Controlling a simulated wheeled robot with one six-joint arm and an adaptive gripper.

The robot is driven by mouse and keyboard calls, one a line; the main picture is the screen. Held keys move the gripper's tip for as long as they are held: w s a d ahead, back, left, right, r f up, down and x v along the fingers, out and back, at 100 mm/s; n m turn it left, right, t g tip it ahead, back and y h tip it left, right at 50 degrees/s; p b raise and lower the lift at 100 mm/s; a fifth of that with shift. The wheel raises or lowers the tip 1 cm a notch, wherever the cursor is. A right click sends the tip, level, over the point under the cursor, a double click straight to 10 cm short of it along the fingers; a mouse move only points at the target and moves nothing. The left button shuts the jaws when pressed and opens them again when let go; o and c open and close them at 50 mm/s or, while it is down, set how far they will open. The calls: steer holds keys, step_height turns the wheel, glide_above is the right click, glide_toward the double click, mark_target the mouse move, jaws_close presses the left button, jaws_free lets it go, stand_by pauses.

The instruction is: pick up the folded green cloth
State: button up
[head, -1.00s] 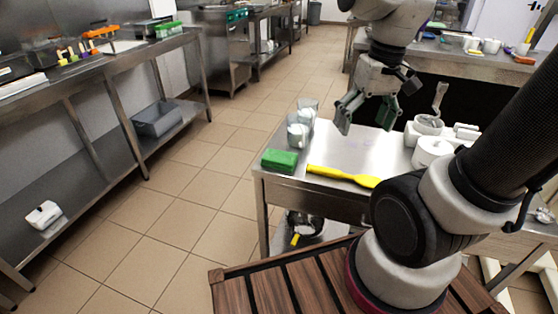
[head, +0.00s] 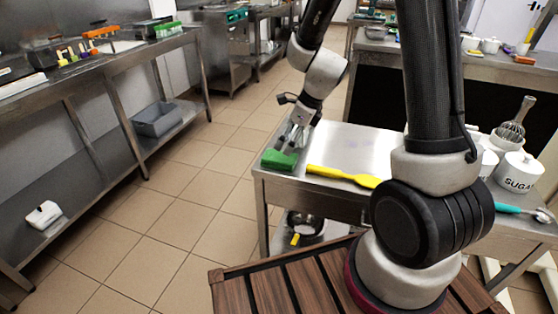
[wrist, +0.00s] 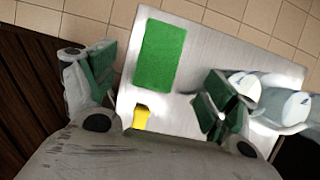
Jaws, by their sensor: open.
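The folded green cloth (head: 279,159) lies on the near left corner of the steel table (head: 352,141). My gripper (wrist: 155,95) is open and empty, with green pads on both fingers. In the head view my gripper (head: 290,138) is just above and behind the cloth. I cannot tell the exact height between them.
A yellow spatula (head: 341,176) lies right of the cloth; its end (wrist: 141,116) shows between my fingers. A sugar canister (head: 518,173) and a whisk (head: 514,121) stand at the table's right.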

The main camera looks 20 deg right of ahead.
mark_target(280, 156)
steer(key=x, duration=0.7)
steer(key=shift+f, duration=0.15)
steer(key=c, duration=1.2)
step_height(280, 156, up, 10)
steer(key=shift+r, duration=0.1)
steer(key=o, duration=0.5)
steer(key=shift+c, duration=1.4)
